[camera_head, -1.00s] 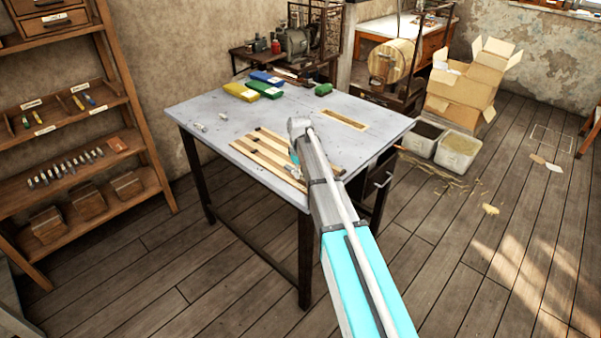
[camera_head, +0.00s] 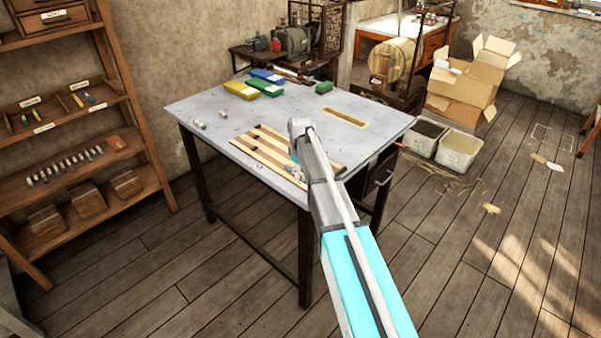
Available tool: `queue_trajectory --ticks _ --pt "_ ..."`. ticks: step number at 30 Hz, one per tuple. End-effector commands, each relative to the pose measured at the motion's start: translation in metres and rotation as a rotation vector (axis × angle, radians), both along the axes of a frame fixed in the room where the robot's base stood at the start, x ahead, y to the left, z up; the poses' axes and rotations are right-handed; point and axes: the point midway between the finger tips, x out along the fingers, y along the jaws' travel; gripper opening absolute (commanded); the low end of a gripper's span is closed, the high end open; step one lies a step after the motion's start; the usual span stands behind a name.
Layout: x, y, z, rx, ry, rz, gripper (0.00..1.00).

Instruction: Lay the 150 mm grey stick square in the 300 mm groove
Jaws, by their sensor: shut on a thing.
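My gripper (camera_head: 296,171) is low over the right part of a slatted pale wooden board (camera_head: 262,153) on the grey table. My own arm hides most of it. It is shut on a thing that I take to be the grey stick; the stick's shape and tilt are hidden. The board has dark lengthwise gaps between its pale strips. A long narrow recess with a pale wooden rim (camera_head: 344,117) lies in the tabletop to the right of my wrist. I cannot tell which groove is 300 mm long.
Small pale parts (camera_head: 200,125) lie at the left. The table's middle is clear. Bins (camera_head: 457,148) stand right of it.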

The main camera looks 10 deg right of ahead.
Motion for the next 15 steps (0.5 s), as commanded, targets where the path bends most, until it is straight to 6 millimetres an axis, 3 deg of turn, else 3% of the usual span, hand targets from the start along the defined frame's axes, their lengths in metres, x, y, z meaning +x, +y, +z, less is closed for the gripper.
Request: queue_trajectory --ticks 6,7,13,15 --pt "0.0000 -0.0002 0.0001 0.000 0.000 0.000 0.00" --pt "0.0000 -0.0003 0.0001 0.000 0.000 0.000 0.28" --pt "0.0000 -0.0004 0.0001 0.000 0.000 0.000 0.64" --pt "0.0000 -0.0004 0.0001 0.000 0.000 -0.001 0.64"
